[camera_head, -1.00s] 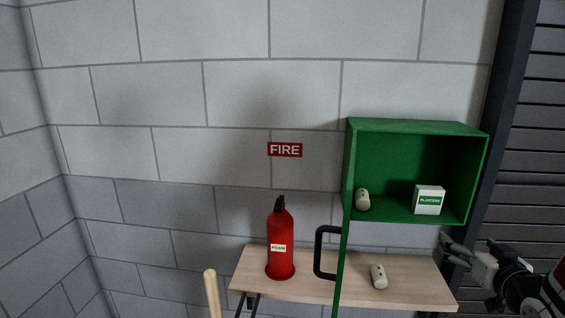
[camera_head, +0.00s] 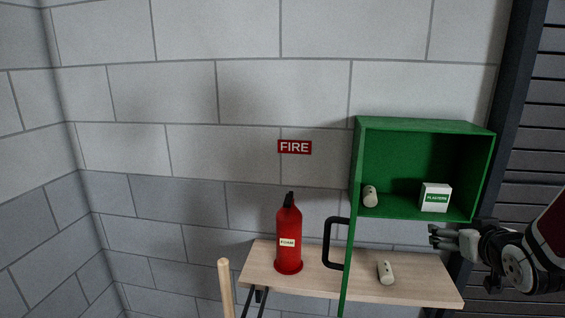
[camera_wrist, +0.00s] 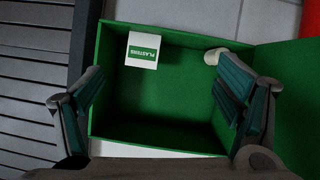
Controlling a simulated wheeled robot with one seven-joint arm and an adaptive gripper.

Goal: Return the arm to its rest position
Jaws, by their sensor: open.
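My gripper (camera_head: 434,237) is at the right in the head view, just below the right part of the green cabinet in the picture. It is empty. In the wrist view its two fingers (camera_wrist: 165,105) stand wide apart, with the cabinet interior between and beyond them. The open green cabinet (camera_head: 425,126) holds a white plasters box (camera_head: 436,198) and a cream roll (camera_head: 370,196). The box (camera_wrist: 143,50) and part of the roll (camera_wrist: 212,56) also show in the wrist view.
A wooden shelf (camera_head: 325,283) below bears a red extinguisher (camera_head: 288,240) and another cream roll (camera_head: 386,272). The green door with a black handle (camera_head: 329,243) stands open towards me. A wooden pole (camera_head: 226,288) rises at the front. A slatted shutter (camera_head: 540,130) is at the right.

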